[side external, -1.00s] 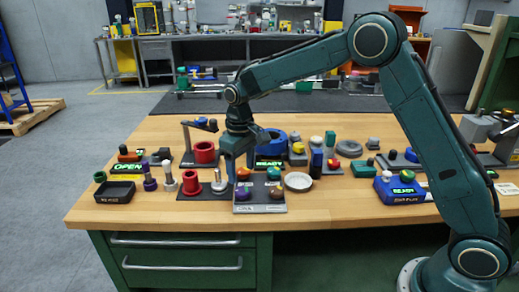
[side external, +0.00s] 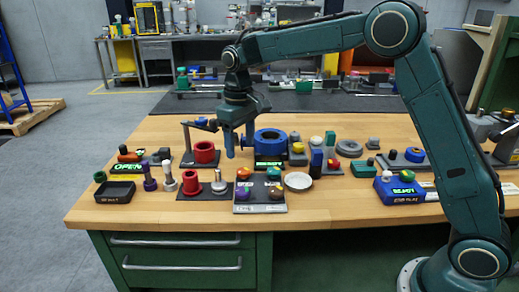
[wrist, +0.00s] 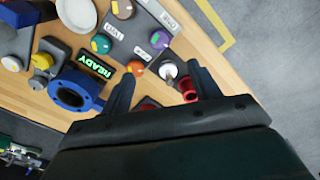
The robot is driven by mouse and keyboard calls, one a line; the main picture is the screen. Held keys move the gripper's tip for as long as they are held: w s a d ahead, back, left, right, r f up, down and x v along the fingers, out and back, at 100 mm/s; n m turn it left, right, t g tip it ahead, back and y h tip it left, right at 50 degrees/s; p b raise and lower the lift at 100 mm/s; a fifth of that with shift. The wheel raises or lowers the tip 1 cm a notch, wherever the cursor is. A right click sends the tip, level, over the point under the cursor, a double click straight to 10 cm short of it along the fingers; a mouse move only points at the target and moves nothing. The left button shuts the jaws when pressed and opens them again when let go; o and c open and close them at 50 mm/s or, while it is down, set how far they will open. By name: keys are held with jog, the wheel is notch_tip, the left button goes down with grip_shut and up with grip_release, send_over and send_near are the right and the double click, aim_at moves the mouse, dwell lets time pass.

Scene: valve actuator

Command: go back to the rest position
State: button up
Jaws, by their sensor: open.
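My gripper (side external: 239,146) is open and empty. In the side view it hangs above the work table, fingers pointing down, between the red flanged part (side external: 204,154) and the blue ring-shaped part (side external: 270,142). In the wrist view its two fingers (wrist: 156,92) stand apart with nothing held between them. The panel with coloured knobs (side external: 260,192) lies on the table below and in front of the gripper. A green READY display (side external: 270,161) stands behind that panel; it also shows in the wrist view (wrist: 96,65).
A black tray (side external: 115,192) and an OPEN display (side external: 127,168) are at the left. A white dish (side external: 298,181) lies right of the knob panel. A blue box with a READY display (side external: 400,190) is at the right. Bare wood (side external: 340,200) shows between them.

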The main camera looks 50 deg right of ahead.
jog(key=s+d+r+t, duration=0.1)
jog(key=s+d+r, duration=0.1)
jog(key=s+r, duration=0.45)
jog(key=s+d+r+t, duration=0.1)
jog(key=s+r+t, duration=0.15)
jog(key=s, duration=0.65)
jog(key=s+d+f+m+t, duration=0.1)
jog(key=s+d+f+t, duration=0.1)
jog(key=s, duration=1.6)
jog(key=shift+f+m, duration=0.2)
jog(key=shift+m, duration=0.2)
